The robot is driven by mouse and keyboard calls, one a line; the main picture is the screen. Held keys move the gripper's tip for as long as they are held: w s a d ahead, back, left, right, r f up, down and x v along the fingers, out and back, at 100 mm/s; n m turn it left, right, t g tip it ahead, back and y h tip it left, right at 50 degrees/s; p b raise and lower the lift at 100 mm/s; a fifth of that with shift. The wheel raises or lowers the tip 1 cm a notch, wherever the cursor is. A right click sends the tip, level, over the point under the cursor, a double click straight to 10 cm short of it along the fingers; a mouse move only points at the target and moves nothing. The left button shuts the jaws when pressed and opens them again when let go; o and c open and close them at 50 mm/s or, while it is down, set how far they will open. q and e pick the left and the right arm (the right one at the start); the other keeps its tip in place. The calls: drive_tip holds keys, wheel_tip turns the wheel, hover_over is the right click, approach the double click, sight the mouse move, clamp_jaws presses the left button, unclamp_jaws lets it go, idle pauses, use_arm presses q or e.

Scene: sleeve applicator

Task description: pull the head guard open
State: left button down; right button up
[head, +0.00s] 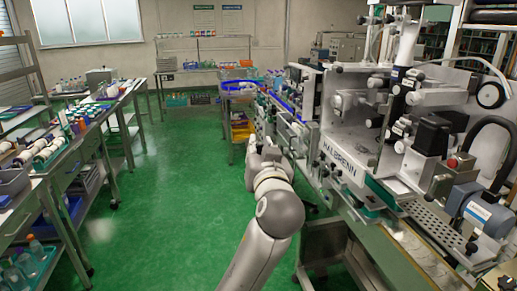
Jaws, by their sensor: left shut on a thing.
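The sleeve applicator (345,140), a large light-grey machine marked HALBRENN, stands at the right. What looks like its head guard (291,128) is a framed panel on the machine's left side, small and hard to make out. My left gripper (263,146) is at the near left of this panel, at the end of my white arm, which comes up from the bottom middle. It is shut on a part of the guard, though the wrist hides the fingertips and the exact grip. My right gripper is not in view.
A blue-rimmed round table (240,86) stands behind my gripper. The green floor (180,200) left of my arm is clear.

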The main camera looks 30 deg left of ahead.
use_arm(q)
drive_tip(key=shift+r, duration=0.1)
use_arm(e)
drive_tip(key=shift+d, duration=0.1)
use_arm(q)
drive_tip(key=c, duration=1.5)
unclamp_jaws()
drive_tip(key=shift+o, duration=1.1)
drive_tip(key=shift+s+a, duration=0.1)
drive_tip(key=shift+s+a+r, duration=0.1)
drive_tip(key=shift+s, duration=0.1)
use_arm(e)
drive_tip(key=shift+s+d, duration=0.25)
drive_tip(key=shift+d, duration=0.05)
use_arm(q)
drive_tip(key=shift+w, duration=0.1)
